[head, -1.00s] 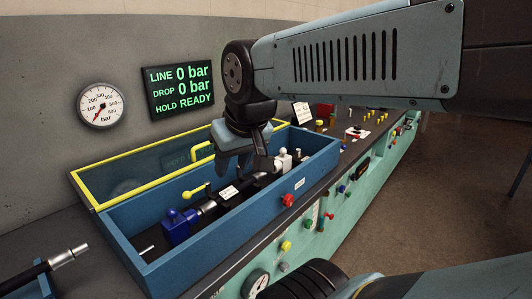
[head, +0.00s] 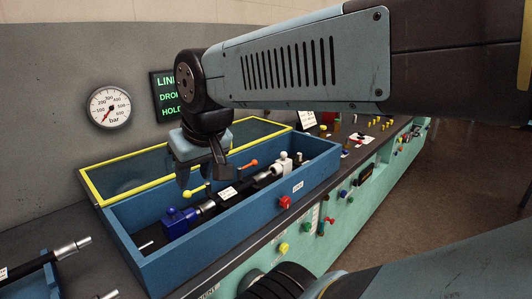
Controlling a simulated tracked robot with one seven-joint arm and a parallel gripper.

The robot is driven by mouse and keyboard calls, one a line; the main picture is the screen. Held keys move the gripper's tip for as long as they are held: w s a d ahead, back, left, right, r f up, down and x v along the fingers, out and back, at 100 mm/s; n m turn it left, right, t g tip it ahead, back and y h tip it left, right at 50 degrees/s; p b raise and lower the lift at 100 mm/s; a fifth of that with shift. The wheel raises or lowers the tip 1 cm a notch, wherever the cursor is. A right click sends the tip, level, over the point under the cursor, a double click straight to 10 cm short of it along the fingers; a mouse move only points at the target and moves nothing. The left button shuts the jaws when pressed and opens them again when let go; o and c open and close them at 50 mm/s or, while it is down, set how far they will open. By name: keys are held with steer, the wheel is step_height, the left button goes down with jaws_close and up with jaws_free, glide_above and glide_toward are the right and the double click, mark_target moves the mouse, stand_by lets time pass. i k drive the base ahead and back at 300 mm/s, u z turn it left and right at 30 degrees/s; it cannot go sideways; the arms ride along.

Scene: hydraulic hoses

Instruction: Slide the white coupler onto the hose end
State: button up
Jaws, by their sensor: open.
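A white fitting (head: 284,164), which looks like the white coupler, sits toward the right end of the blue box (head: 262,207). A dark hose assembly (head: 240,191) with a white tag lies along the box between this fitting and a blue block (head: 178,223). I cannot tell where its hose end meets the white part. My gripper (head: 203,176) is open and empty, pointing down over the back left of the box, left of the white fitting and apart from it. Its fingers overlap the view of the yellow-framed panel.
The yellow-framed panel (head: 128,179) stands along the box's back. A yellow lever (head: 192,192) and an orange handle (head: 248,165) rise near the hose. Another hose with a metal end (head: 70,247) lies at lower left. A gauge (head: 110,107) hangs on the wall.

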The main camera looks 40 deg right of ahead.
mark_target(282, 167)
steer(key=z, duration=0.05)
steer(key=k, duration=1.1)
steer(key=z, duration=0.5)
steer(key=i, duration=1)
